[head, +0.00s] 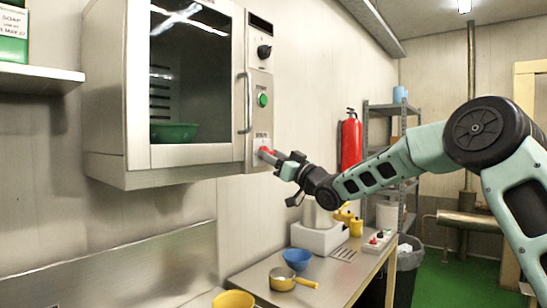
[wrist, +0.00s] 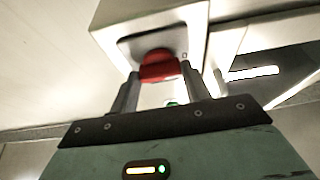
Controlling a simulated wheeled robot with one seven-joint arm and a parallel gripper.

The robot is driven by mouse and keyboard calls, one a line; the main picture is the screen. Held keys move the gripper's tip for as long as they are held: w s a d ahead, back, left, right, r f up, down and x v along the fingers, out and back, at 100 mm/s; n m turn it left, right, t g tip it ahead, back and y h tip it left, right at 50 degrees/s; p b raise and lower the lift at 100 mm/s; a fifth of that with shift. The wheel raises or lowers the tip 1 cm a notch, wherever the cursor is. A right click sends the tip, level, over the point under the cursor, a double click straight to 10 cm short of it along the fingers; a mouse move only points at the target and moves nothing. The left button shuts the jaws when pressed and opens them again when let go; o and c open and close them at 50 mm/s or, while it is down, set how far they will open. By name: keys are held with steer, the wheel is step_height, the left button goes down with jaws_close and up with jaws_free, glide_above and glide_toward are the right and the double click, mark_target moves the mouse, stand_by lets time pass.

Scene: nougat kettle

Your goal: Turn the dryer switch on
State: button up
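The dryer (head: 115,90) is a steel wall cabinet with a dark glass door at the left of the head view. Its narrow control panel has a black knob, a green button (head: 263,100) and, at the bottom, a red switch (head: 265,150). My gripper (head: 275,157) is at the red switch, its arm reaching in from the right. In the wrist view, the red switch (wrist: 158,68) lies between the two fingertips of my gripper (wrist: 160,72), one on each side. Whether the fingers press on it is unclear. The switch's setting cannot be read.
The dryer door's vertical handle (head: 246,103) is just left of the panel. A green bowl (head: 174,132) shows behind the glass. Below, a steel table (head: 330,278) holds a blue bowl (head: 297,259) and a brass pan (head: 283,279). A red extinguisher (head: 350,142) hangs behind my arm.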

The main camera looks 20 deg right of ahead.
steer(key=shift+f+m+b, duration=0.1)
steer(key=shift+m+b, duration=0.2)
steer(key=shift+m, duration=0.2)
steer(key=shift+s+a+r+m+g+h+b, duration=0.15)
steer(key=shift+m+h+b, duration=1.1)
steer(key=shift+m, duration=2.3)
steer(key=shift+a+r+m+g+h+b, duration=0.15)
steer(key=shift+m+h+b, duration=0.45)
steer(key=shift+m+h, duration=2.1)
steer(key=shift+s+r+m+h+b, duration=0.15)
steer(key=shift+m+h+b, duration=0.65)
steer(key=shift+m, duration=3.65)
steer(key=o, duration=1)
